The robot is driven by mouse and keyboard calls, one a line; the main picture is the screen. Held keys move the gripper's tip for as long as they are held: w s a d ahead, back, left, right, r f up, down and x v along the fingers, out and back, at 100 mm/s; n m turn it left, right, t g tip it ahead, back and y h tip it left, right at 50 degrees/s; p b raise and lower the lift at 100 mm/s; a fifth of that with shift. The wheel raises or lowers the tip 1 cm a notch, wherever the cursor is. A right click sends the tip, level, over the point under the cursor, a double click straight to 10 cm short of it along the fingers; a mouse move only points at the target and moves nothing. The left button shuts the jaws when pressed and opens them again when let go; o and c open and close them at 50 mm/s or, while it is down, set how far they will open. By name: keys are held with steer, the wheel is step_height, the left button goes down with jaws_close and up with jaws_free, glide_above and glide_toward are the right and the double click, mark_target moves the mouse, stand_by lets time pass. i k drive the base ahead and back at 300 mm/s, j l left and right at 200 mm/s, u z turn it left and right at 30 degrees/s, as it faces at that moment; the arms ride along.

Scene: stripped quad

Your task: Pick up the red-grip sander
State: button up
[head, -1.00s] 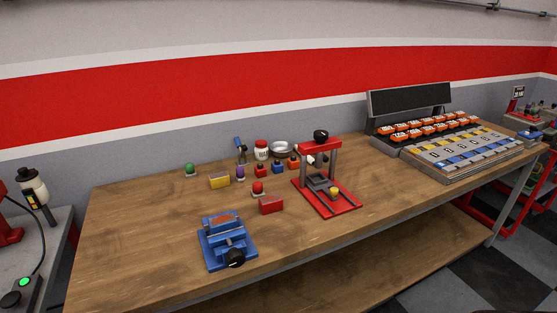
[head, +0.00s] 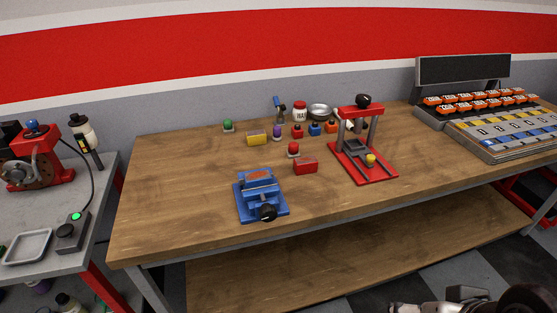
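A red block (head: 305,166) lies on the wooden workbench (head: 190,215), right of the blue vise (head: 260,194) and left of the red press (head: 362,152). It may be the red-grip sander, but it is too small to be sure. A red-topped knob (head: 293,150) stands just behind it, and a yellow block (head: 257,138) lies farther back left. Dark and grey parts of my arm end (head: 450,303) show at the bottom right, cut off by the frame edge. They are well away from the red block. I cannot make out the fingers.
Small coloured items and a metal bowl (head: 320,112) stand along the bench's back. A slotted rack (head: 492,120) fills the right end. A grey side table (head: 40,212) with a red machine (head: 45,160) stands at left. The front left of the bench is clear.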

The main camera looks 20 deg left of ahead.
mark_target(292, 151)
steer(key=i+j+u, duration=0.15)
steer(key=i+u, duration=0.55)
steer(key=i, duration=0.2)
steer(key=i+u, duration=0.35)
steer(key=i, duration=0.15)
